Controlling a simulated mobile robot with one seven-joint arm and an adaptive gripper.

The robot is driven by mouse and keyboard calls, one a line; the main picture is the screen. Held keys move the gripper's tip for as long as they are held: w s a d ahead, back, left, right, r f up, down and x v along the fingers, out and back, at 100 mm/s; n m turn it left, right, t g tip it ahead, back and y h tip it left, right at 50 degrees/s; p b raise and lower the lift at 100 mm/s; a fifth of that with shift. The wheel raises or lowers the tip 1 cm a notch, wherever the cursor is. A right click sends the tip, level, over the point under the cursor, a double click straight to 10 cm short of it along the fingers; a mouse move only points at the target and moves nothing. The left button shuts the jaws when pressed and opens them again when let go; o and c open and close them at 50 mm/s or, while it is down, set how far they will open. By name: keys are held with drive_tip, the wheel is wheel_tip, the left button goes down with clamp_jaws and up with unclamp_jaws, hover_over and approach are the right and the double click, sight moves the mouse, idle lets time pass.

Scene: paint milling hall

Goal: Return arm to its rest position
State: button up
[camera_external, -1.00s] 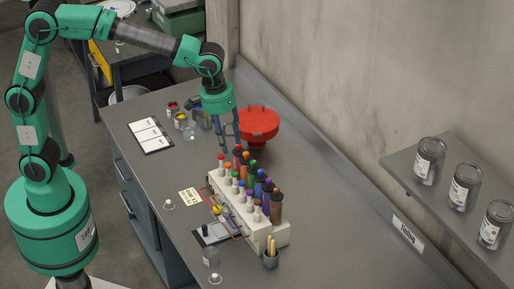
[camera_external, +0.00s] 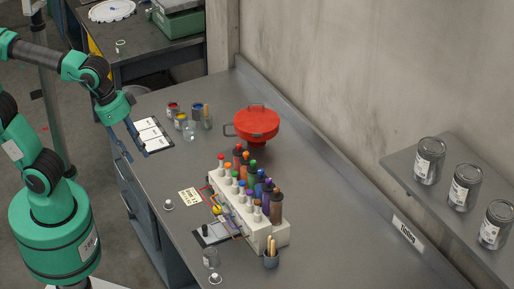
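My arm is green and dark grey, with its green base at the left. My gripper (camera_external: 134,153) is at the table's left edge, beside the clipboard. Its two blue-grey fingers point down and stand apart, with nothing visible between them. From this angle its height above the table edge is hard to tell.
The grey table (camera_external: 330,215) holds a clipboard (camera_external: 152,134), small paint jars (camera_external: 181,121), a red lidded pot (camera_external: 256,124) and a white rack (camera_external: 250,222) of several coloured bottles. A wall shelf (camera_external: 405,180) with cans is at the right. The table's front right is clear.

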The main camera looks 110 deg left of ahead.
drive_tip(key=s+d+f+m+t+b, duration=0.1)
drive_tip(key=s+d+f+m, duration=0.1)
drive_tip(key=s+f, duration=0.3)
drive_tip(key=s+m, duration=0.1)
drive_tip(key=s, duration=0.3)
drive_tip(key=shift+d+b, duration=0.4)
idle(2.5)
